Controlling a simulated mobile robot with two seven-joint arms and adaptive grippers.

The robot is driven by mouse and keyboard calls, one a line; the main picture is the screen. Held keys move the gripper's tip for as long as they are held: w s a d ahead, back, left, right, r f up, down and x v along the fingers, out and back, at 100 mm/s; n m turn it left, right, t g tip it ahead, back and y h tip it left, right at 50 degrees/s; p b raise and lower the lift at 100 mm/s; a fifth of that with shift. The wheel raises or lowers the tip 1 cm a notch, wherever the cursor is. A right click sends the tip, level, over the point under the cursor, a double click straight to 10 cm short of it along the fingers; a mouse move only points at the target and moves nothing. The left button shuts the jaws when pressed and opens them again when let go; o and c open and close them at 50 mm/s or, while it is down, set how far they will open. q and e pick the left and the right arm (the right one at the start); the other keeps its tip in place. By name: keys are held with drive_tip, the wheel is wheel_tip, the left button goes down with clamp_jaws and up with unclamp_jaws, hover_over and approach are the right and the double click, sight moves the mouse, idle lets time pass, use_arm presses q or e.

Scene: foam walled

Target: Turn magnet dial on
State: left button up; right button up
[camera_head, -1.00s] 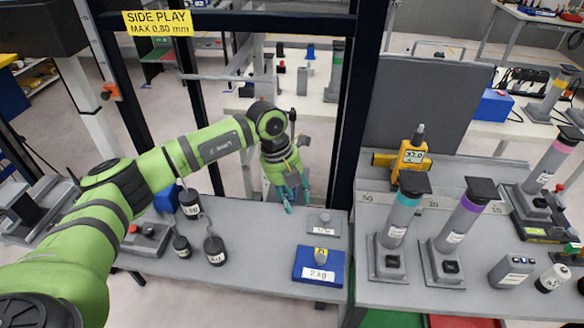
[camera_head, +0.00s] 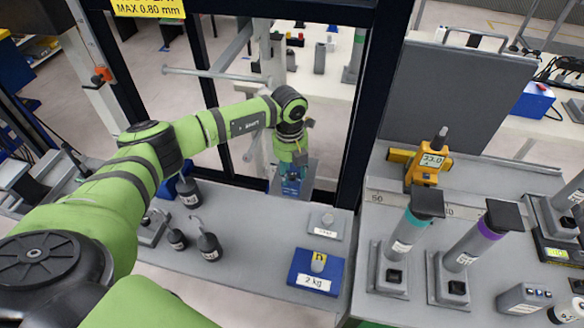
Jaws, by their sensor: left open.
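My left gripper (camera_head: 291,183), with teal fingertips, is open and points down at the back edge of the grey bench, close to the dark door frame. A grey plate-like part (camera_head: 311,176) shows around and behind its fingers; I cannot tell whether they touch it. No part is clearly recognisable as the magnet dial; the fingers and wrist may hide it. A yellow device (camera_head: 428,165) with a grey knob on top and a display reading about 33.0 stands on the right bench, well apart from the gripper. My right gripper is not in view.
A blue 2 kg block (camera_head: 316,272) and a grey labelled plate (camera_head: 326,224) lie right of the gripper. Several black hooked weights (camera_head: 209,247) stand to the left. Cylinders with teal (camera_head: 409,234) and purple bands (camera_head: 473,246) stand right. Dark posts (camera_head: 382,100) frame the opening.

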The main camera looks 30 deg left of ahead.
use_arm(q)
drive_tip(key=shift+f, duration=0.15)
clamp_jaws()
drive_tip(key=m+b, duration=0.3)
drive_tip(key=shift+f+m, duration=0.2)
drive_tip(key=shift+m, duration=0.1)
drive_tip(key=m+b, duration=0.4)
drive_tip(key=m, duration=0.1)
drive_tip(key=m+b, duration=0.3)
drive_tip(key=m, duration=0.1)
drive_tip(key=shift+w+m, duration=0.1)
drive_tip(key=shift+m, duration=0.3)
drive_tip(key=m+b, duration=0.2)
drive_tip(key=m, duration=0.2)
drive_tip(key=shift+r+g, duration=0.2)
drive_tip(key=shift+g, duration=0.1)
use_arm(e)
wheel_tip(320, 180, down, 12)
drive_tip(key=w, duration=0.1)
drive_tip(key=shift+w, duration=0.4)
use_arm(q)
drive_tip(key=shift+m+b, duration=0.3)
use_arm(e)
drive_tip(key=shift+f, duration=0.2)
